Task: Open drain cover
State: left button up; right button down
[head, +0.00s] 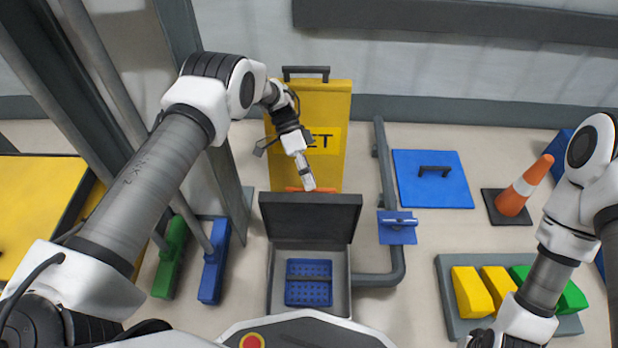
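The dark grey drain cover (311,217) stands raised and tilted up at the back of a grey drain box (341,285). The box is open, and a blue perforated basket (309,292) shows inside it. An orange piece (328,190) sticks out at the cover's top edge. My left gripper (308,184) reaches down from behind to this orange piece, its fingertips at the edge. The fingers look close together, but I cannot tell whether they grip it. My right arm comes in at the right, and its gripper is out of view.
A yellow sign panel (335,110) stands right behind the cover. A grey pipe (388,230) with a blue valve handle (397,220) runs right of the box. Further right are a blue floor plate (450,191), a traffic cone (524,187) and a tray (450,290) of coloured blocks.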

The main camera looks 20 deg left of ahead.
pick_arm(q)
jog(key=shift+a+f, duration=0.1)
jog(key=shift+f, duration=0.15)
jog(key=shift+v, duration=3.9)
jog(key=shift+r, duration=0.2)
